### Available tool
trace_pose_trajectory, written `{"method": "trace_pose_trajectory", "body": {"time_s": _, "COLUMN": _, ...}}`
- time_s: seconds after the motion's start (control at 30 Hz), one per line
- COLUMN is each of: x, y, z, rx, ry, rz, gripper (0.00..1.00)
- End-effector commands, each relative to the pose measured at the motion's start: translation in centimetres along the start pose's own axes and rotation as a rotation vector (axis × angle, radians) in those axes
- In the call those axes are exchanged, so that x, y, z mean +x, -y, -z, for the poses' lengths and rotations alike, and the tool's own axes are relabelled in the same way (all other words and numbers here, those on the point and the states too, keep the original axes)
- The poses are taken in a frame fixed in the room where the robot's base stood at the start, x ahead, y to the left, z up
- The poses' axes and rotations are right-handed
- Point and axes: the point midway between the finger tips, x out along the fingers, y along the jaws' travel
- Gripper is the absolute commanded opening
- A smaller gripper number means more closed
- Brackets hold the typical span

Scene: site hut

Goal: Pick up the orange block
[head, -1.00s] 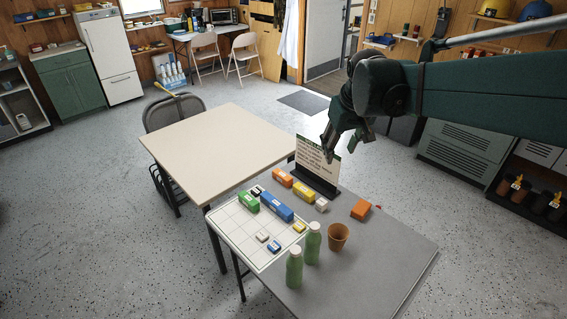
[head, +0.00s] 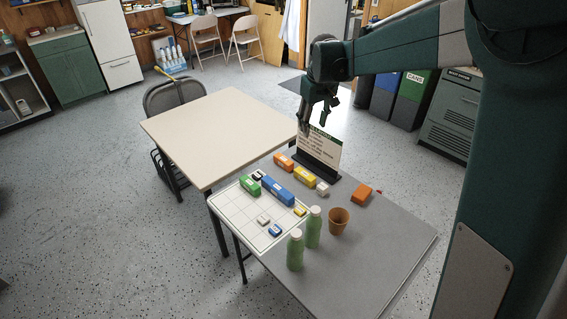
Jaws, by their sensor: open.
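Two orange blocks are on the grey table. One orange block with a pale label (head: 283,161) lies at the back, beside a yellow block (head: 304,176). A plain orange block (head: 362,193) lies apart to the right, with a small red thing at its side. My gripper (head: 315,122) is open and empty, fingers pointing down. In the picture it is above the labelled orange block and in front of the sign's upper part. It touches neither orange block.
A sign in a dark stand (head: 318,158) stands near the labelled block. A gridded white board (head: 230,208) holds green, blue and small blocks. Two green bottles (head: 295,252) and a brown cup (head: 339,221) stand in front. A bare beige table (head: 215,130) adjoins. The grey table's right side is clear.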

Motion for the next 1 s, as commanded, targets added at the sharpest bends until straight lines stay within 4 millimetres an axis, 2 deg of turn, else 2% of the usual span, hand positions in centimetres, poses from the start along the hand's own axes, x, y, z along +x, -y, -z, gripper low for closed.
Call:
{"method": "trace_pose_trajectory", "body": {"time_s": 0.4, "x": 7.1, "y": 0.4, "z": 5.6, "rx": -0.078, "ry": 0.056, "rz": 0.027, "gripper": 0.41}}
{"method": "trace_pose_trajectory", "body": {"time_s": 1.0, "x": 18.9, "y": 2.2, "z": 11.7, "rx": -0.192, "ry": 0.135, "rz": 0.069, "gripper": 0.41}}
